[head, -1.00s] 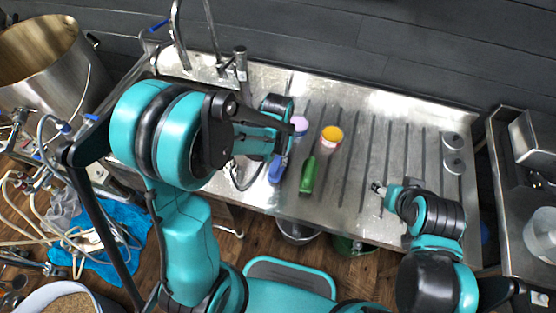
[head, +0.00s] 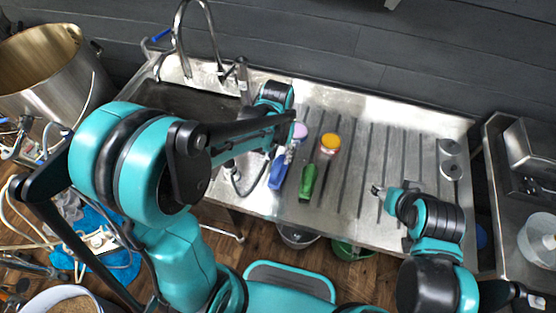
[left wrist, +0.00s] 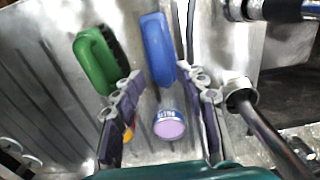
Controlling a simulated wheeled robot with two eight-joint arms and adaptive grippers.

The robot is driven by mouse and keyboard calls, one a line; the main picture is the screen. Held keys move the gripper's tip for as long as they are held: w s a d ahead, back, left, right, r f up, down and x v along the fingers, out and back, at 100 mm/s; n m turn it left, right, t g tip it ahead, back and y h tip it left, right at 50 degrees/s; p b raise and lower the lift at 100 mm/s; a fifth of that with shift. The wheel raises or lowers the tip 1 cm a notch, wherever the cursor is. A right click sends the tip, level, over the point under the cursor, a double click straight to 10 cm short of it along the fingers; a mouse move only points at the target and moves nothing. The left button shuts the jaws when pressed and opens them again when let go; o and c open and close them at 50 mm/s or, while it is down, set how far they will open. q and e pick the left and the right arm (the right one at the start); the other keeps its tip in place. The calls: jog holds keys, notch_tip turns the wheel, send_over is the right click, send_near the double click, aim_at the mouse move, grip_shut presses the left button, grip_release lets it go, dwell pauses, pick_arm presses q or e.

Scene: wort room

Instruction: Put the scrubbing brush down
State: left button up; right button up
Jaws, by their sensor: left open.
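A green brush (head: 308,182) with dark bristles, which show in the left wrist view (left wrist: 97,60), lies on the ribbed steel drainboard. A blue brush-like piece (head: 277,170) lies just left of it. In the left wrist view, the blue piece (left wrist: 158,50) shows beyond and between the fingertips. My left gripper (head: 289,153) is open and empty above the drainboard near the blue piece; the left wrist view shows its spread fingers (left wrist: 162,85).
A purple-lidded jar (head: 299,131) and a yellow-lidded jar (head: 330,142) stand behind the brushes. A tap (head: 242,78) and sink basin (head: 185,99) lie to the left.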

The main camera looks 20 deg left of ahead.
aim_at(277, 165)
pick_arm(q)
jog(key=s+a+r+t, duration=0.4)
jog(key=s+r+t, duration=0.3)
jog(key=s+r, duration=0.3)
notch_tip(277, 165, up, 2)
jog(key=shift+a+r+p, duration=0.1)
jog(key=shift+a+p, duration=0.25)
jog(key=shift+p, duration=0.1)
notch_tip(277, 165, down, 5)
jog(key=b, duration=0.5)
jog(key=shift+f, duration=0.2)
dwell(0.4)
